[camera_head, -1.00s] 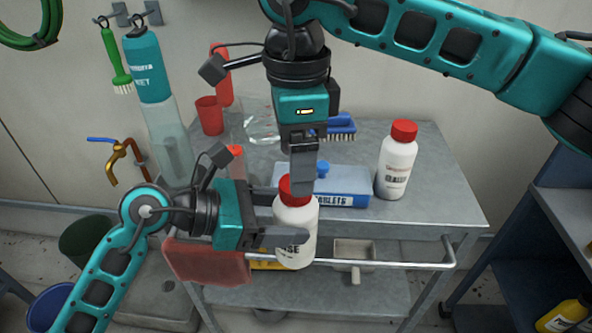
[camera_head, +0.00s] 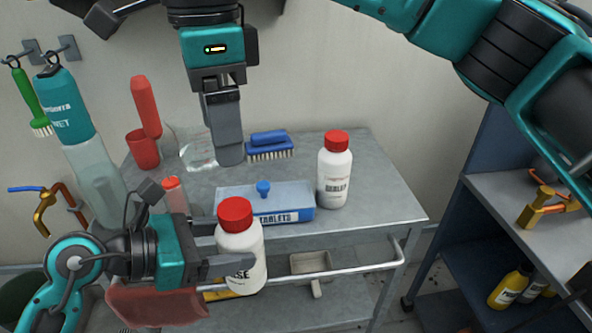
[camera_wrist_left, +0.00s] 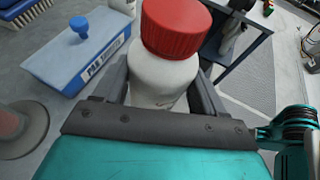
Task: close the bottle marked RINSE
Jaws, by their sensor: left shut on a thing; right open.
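My left gripper (camera_head: 222,248) is shut on the white bottle (camera_head: 246,262), whose label shows "SE" at its visible end. It holds the bottle upright in front of the cart's front edge. A red cap (camera_head: 235,214) sits on top of this bottle; in the left wrist view the cap (camera_wrist_left: 175,28) looks slightly tilted on the neck. I cannot tell how tightly it is seated. My right gripper (camera_head: 230,160) is up and behind the bottle, pointing down, apart from the cap and open.
The grey cart top (camera_head: 375,190) carries another white bottle with a red cap (camera_head: 334,170), a blue tablets box (camera_head: 290,200), a blue brush (camera_head: 268,146) and a red cup (camera_head: 142,150). A rail (camera_head: 375,264) runs along its front. Shelves with yellow bottles (camera_head: 510,287) stand at right.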

